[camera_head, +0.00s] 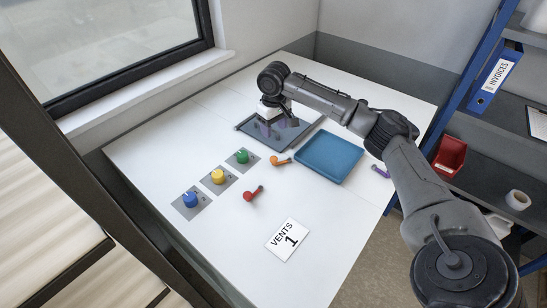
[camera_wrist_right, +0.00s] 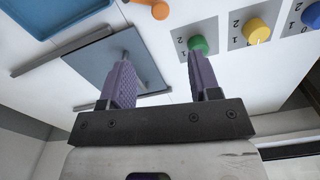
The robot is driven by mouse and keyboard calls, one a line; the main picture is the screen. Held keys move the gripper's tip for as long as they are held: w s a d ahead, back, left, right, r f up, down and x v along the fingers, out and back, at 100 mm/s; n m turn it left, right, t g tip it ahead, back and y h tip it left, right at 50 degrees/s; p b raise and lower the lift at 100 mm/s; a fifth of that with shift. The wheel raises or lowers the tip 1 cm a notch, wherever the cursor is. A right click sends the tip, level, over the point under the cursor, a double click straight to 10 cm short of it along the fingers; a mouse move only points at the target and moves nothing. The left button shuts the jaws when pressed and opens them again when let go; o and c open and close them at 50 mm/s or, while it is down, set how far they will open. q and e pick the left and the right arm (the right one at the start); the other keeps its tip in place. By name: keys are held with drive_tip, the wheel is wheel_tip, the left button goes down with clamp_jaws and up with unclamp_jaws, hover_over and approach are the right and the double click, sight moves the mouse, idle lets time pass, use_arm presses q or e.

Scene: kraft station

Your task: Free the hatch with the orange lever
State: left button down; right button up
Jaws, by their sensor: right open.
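The orange lever (camera_head: 280,161) lies on the white table between the green knob and the blue tray; part of it shows at the top of the right wrist view (camera_wrist_right: 158,10). The hatch, a grey plate (camera_head: 256,139), is at the back of the table, partly hidden by my right arm; it also shows in the right wrist view (camera_wrist_right: 95,58). My right gripper (camera_head: 270,128) is over the hatch area, its purple fingers apart with nothing between them (camera_wrist_right: 160,62). The orange lever is apart from it. My left gripper is not in view.
Blue (camera_head: 190,199), yellow (camera_head: 217,176) and green (camera_head: 242,156) knobs sit on grey plates. A red lever (camera_head: 253,193), blue tray (camera_head: 326,158), purple lever (camera_head: 380,171) and "VENTS 1" card (camera_head: 287,240) lie nearby. The table's front is mostly clear.

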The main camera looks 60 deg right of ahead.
sight(274, 158)
wheel_tip(274, 158, down, 14)
drive_tip(key=shift+r, duration=0.15)
idle(0.4)
drive_tip(key=shift+c, duration=0.4)
clamp_jaws()
